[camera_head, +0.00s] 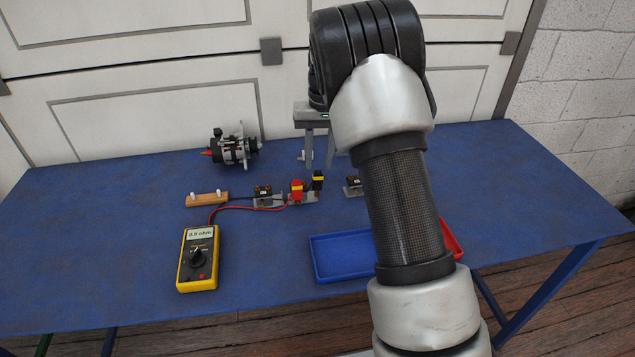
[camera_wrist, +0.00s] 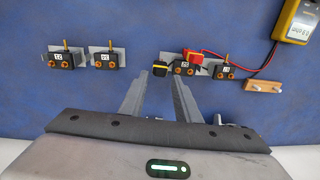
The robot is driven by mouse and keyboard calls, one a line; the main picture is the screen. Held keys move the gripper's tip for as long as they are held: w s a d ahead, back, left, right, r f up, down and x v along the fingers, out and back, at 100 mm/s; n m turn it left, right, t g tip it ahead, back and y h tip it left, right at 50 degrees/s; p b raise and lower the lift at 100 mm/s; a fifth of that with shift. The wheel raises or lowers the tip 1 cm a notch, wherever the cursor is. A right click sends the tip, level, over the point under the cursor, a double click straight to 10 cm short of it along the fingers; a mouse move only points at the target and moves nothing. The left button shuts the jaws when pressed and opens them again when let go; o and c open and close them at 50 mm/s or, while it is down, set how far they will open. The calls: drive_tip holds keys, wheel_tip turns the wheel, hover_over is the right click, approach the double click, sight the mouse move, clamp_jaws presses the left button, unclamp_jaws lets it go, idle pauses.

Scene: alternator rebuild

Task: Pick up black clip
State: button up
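The black clip (camera_head: 318,181) has a yellow band and stands upright at the block beside the red clip (camera_head: 297,187). In the wrist view the black clip (camera_wrist: 160,69) lies just past the fingertips, roughly between their lines, and the red clip (camera_wrist: 193,57) is close to its right. My gripper (camera_head: 319,165) is open and empty, its fingers pointing down near the black clip. Both fingers show apart in the wrist view (camera_wrist: 162,78). I cannot tell their exact height over the table.
A yellow multimeter (camera_head: 198,258) has a red lead to the red clip. Several small terminal blocks (camera_wrist: 106,58) stand in a row. An alternator (camera_head: 235,148), wooden piece (camera_head: 207,198), blue tray (camera_head: 342,256) and red tray (camera_head: 453,241) are on the blue table (camera_head: 95,225). My arm hides some blocks.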

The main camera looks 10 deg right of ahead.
sight(319, 171)
drive_tip(key=f, duration=0.5)
drive_tip(key=shift+s+a, duration=0.1)
drive_tip(key=shift+s, duration=0.15)
drive_tip(key=shift+c, duration=0.2)
drive_tip(key=c, duration=0.5)
drive_tip(key=shift+c, duration=0.2)
wheel_tip(319, 171, up, 14)
drive_tip(key=p, duration=0.4)
